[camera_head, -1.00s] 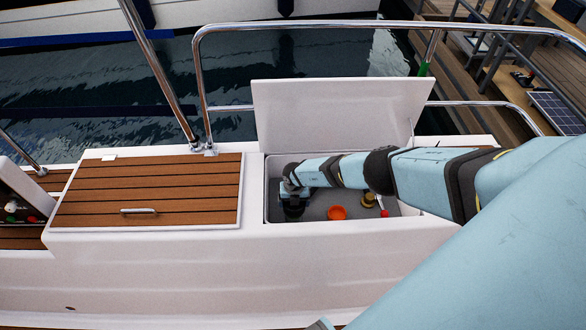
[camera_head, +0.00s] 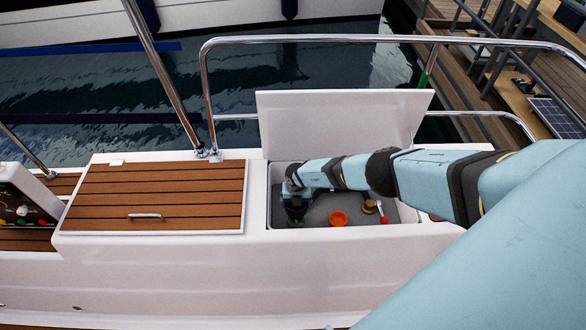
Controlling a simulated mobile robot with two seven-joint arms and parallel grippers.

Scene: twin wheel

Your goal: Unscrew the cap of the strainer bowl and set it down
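The open locker (camera_head: 345,227) in the white deck holds the fittings. My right arm reaches in from the right, and my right gripper (camera_head: 295,217) points down in the locker's left end. It is dark and small, so I cannot tell whether its fingers are open or shut. The strainer bowl and its cap cannot be made out; the gripper and wrist cover that corner. An orange round piece (camera_head: 338,218) lies on the grey locker floor, right of the gripper and apart from it. My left gripper is not in view.
A brass fitting (camera_head: 369,206) and a red-ended valve handle (camera_head: 384,219) are at the locker's right. The raised white lid (camera_head: 340,122) stands behind my arm. A closed teak hatch (camera_head: 150,196) lies left, with flat free room. A steel rail (camera_head: 320,40) runs behind.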

